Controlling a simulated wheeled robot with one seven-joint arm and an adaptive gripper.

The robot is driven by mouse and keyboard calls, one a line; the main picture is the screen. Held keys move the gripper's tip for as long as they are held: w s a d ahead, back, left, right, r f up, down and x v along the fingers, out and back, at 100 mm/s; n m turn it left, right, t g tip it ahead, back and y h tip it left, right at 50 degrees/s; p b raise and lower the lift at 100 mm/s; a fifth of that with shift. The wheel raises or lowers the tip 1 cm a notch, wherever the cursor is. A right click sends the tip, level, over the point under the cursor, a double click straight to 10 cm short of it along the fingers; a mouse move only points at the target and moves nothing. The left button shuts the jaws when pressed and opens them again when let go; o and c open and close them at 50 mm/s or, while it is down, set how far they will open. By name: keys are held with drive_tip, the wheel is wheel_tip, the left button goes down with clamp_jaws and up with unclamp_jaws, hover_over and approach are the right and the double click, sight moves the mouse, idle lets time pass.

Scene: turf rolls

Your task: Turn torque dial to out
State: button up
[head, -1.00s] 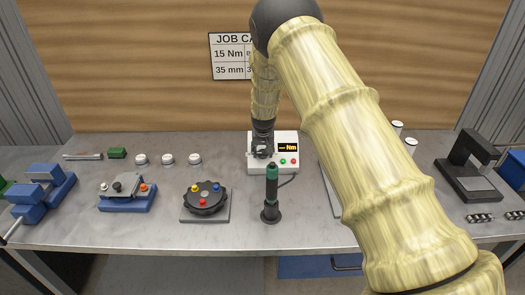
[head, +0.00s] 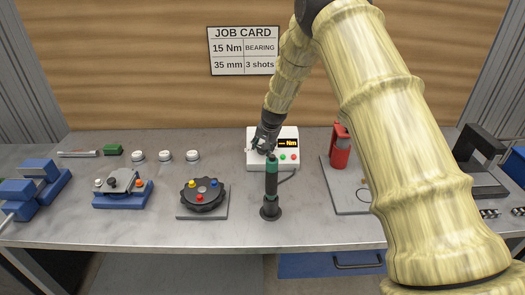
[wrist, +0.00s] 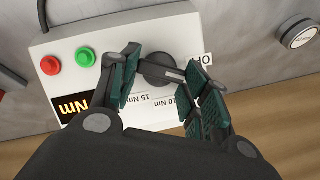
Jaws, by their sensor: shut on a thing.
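The white torque box (head: 286,160) stands at the back middle of the bench. In the wrist view its black round dial (wrist: 157,66) has a grey pointer bar on top. My gripper (wrist: 165,72) is shut on the dial, one green-padded finger on each side. In the head view my gripper (head: 263,147) hides the dial. The printed labels 10 Nm, 15 Nm and a partly covered one starting with O (wrist: 207,59) lie around the dial. The pointer bar slants toward the right finger; which label it marks is unclear. The display (head: 288,143) reads dashes and Nm.
A green-and-black driver (head: 271,185) stands upright in front of the box. A black round fixture (head: 202,193) is to its left, and a red tool (head: 340,148) on a grey plate is to the right. Green and red buttons (wrist: 85,57) sit beside the display.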

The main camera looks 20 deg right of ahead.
drive_tip(key=shift+s+d+f+m+t+y+b, duration=0.1)
drive_tip(key=shift+m+t+y+b, duration=0.1)
drive_tip(key=shift+m+b, duration=0.4)
drive_tip(key=shift+f+m+t+y+b, duration=0.15)
drive_tip(key=shift+m+b, duration=0.25)
drive_tip(key=shift+m, duration=0.4)
drive_tip(key=shift+r, duration=0.2)
drive_tip(key=o, duration=1)
drive_tip(key=v, duration=1.2)
drive_tip(key=shift+d+f, duration=0.1)
